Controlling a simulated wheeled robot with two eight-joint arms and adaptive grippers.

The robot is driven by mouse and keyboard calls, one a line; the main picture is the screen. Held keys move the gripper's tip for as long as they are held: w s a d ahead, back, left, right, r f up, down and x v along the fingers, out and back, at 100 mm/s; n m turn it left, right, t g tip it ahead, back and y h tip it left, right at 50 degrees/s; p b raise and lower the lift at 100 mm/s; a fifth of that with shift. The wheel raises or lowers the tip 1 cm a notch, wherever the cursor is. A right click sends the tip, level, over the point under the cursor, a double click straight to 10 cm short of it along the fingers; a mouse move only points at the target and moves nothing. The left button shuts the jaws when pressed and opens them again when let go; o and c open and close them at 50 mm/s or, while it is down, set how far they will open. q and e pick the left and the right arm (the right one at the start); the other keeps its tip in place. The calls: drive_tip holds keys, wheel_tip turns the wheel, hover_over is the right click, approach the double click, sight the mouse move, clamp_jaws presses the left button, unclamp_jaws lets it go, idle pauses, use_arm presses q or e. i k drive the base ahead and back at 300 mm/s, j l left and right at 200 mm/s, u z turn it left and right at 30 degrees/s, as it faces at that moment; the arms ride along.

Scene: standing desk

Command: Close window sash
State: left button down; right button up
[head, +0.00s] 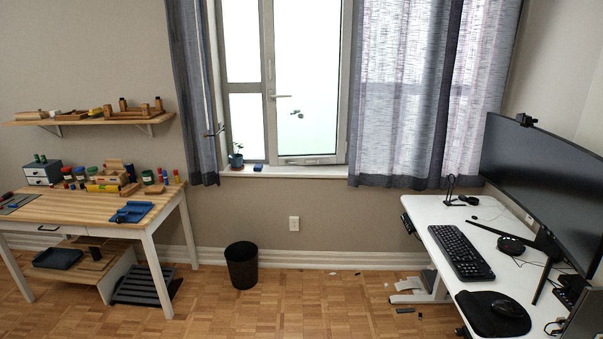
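The window (267,48) is in the middle of the back wall, between two curtains. Its right-hand sash (312,159) has a pale grey frame and a lever handle (281,96) on its left side, pointing right. To its left is a narrower part with a crossbar (245,88). I cannot tell from this view how far the sash stands from its frame. The right curtain may cover part of the window. Neither of my grippers is in view.
A small potted plant (236,157) and a blue object (258,168) stand on the sill (280,172). A black bin (242,265) is on the floor below. A workbench (85,212) is left, a white desk (440,215) right. The middle floor is mostly clear, with small scraps near the desk.

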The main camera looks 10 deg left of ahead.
sight(345, 6)
drive_tip(key=i+u, duration=0.3)
drive_tip(key=i, duration=0.55)
drive_tip(key=i+u, duration=0.3)
drive_tip(key=i, duration=0.55)
drive_tip(key=i+j+z, duration=0.1)
drive_tip(key=i+z, duration=0.15)
drive_tip(key=i, duration=0.15)
drive_tip(key=i+j+z, duration=0.1)
drive_tip(key=i+z, duration=0.2)
drive_tip(key=i+j+z, duration=0.25)
drive_tip(key=i, duration=0.15)
